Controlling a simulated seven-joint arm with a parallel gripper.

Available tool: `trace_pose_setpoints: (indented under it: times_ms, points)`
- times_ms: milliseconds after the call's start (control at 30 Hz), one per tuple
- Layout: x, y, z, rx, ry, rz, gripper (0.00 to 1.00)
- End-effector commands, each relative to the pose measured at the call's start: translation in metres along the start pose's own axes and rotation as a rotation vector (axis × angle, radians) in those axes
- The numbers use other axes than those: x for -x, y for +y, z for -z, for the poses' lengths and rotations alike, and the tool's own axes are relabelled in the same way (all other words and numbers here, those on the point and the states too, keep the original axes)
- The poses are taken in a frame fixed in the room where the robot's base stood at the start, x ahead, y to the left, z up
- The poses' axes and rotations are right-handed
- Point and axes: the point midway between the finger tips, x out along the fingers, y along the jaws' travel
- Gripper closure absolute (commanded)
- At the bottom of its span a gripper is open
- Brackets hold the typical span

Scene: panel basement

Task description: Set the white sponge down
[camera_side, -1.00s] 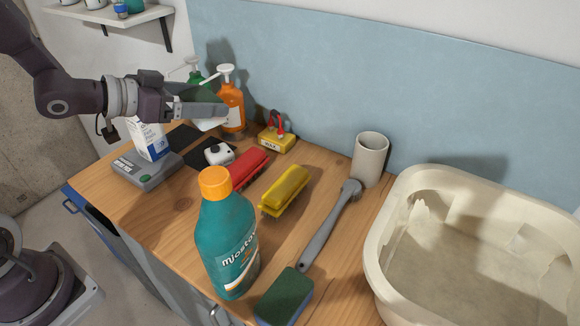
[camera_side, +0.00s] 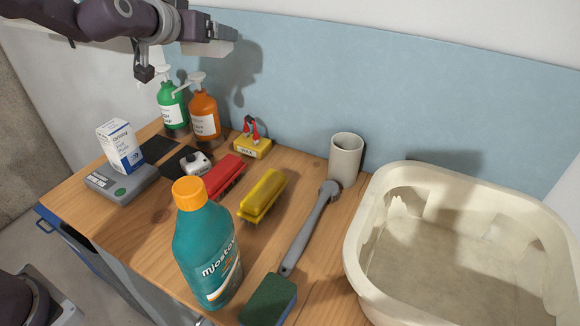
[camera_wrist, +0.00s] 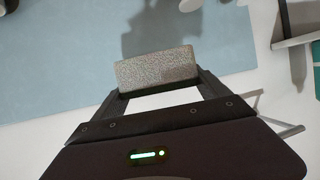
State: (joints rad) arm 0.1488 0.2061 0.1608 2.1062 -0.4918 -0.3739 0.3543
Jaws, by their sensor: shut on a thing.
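My gripper (camera_side: 222,32) is high in front of the blue wall panel, above the back left of the wooden counter. It is shut on the white sponge (camera_side: 208,48), whose pale side shows below the fingers in the side view. In the wrist view the sponge (camera_wrist: 155,67) is a block with a rough grey face, held crosswise between the two fingers of my gripper (camera_wrist: 160,85). It touches nothing else that I can see.
Below stand a green pump bottle (camera_side: 172,108), an orange pump bottle (camera_side: 204,118) and a carton (camera_side: 120,146) on a scale (camera_side: 122,184). Brushes, a teal bottle (camera_side: 205,250), a green sponge (camera_side: 268,300), a cup (camera_side: 345,158) and a cream basin (camera_side: 362,255) crowd the counter.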

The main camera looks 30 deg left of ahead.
Motion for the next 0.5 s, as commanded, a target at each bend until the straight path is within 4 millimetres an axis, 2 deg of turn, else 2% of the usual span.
trace_pose_setpoints:
  times_ms: [267,367,500]
  points:
    - [-0.013,-0.002,-0.01,0.087,-0.002,0.222,0.52]
    - [-0.012,-0.003,-0.027,0.128,-0.003,0.331,0.52]
    - [0.0,-0.002,-0.066,0.187,-0.003,0.479,0.52]
